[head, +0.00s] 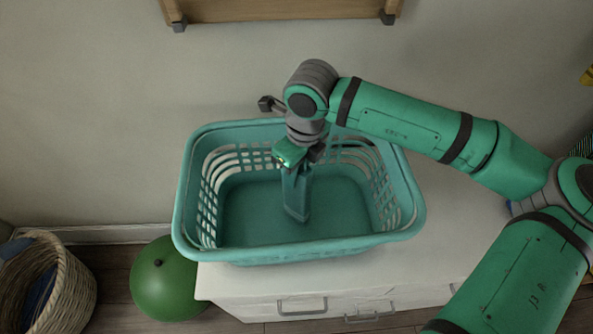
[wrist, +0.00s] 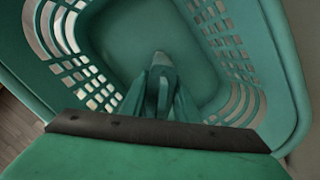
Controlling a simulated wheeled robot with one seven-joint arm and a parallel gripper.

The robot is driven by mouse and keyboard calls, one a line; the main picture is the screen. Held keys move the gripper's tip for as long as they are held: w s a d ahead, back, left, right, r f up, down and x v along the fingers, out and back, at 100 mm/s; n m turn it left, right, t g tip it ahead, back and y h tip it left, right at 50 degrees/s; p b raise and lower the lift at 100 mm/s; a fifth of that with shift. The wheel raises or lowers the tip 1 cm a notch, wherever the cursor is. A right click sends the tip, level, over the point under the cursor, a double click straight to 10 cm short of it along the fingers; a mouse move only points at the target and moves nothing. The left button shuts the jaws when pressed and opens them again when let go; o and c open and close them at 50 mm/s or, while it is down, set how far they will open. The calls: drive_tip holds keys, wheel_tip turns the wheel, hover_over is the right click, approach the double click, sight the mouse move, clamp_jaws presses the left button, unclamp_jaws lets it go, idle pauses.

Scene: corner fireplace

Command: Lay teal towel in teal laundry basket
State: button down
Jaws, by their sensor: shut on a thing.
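The teal laundry basket (head: 188,212) stands on a white cabinet. It has slotted side walls and a solid floor, and its walls also show in the wrist view (wrist: 235,60). My gripper (head: 297,163) points down inside the basket opening and is shut on the teal towel (head: 296,196). The towel hangs down from the jaws as a narrow folded piece. Its lower end is near the basket floor; I cannot tell if it touches. In the wrist view the towel (wrist: 160,85) shows beyond my gripper's dark edge, over the basket floor. The fingertips are hidden there.
The white cabinet (head: 450,225) has free top space to the right of the basket. A green ball (head: 165,280) and a wicker basket (head: 65,290) are on the floor at left. A wooden piece (head: 280,10) is on the wall above.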

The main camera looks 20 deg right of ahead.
drive_tip(key=shift+f, duration=0.15)
drive_tip(key=c, duration=1.4)
unclamp_jaws()
drive_tip(key=shift+o, duration=0.2)
drive_tip(key=r, duration=0.4)
drive_tip(key=s+r, duration=0.1)
drive_tip(key=r, duration=0.7)
drive_tip(key=shift+s+d+r, duration=0.15)
drive_tip(key=shift+d, duration=0.25)
